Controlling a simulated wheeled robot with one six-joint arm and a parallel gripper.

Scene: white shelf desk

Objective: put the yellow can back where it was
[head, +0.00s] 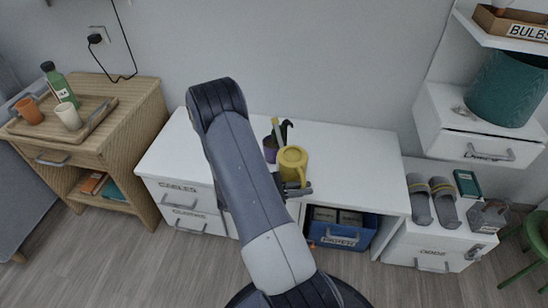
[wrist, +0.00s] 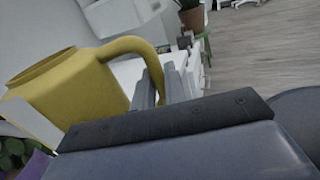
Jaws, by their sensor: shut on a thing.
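The yellow can (head: 292,160) has an open top and a loop handle, like a mug. It appears upright or nearly so over the front part of the white desk (head: 350,150) in the head view. I cannot tell whether its base touches the desk top. My gripper (head: 300,187) is shut on its handle. The wrist view shows the can (wrist: 75,92) large at left, with its handle reaching to the fingers of my gripper (wrist: 162,82). My arm hides part of the desk in the head view.
A purple cup (head: 269,155) with pens stands close behind the can. The desk top right of the can is bare. A blue bin (head: 342,234) sits under the desk. A wooden cabinet (head: 135,115) with a tray stands left; grey slippers (head: 432,200) lie on the right unit.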

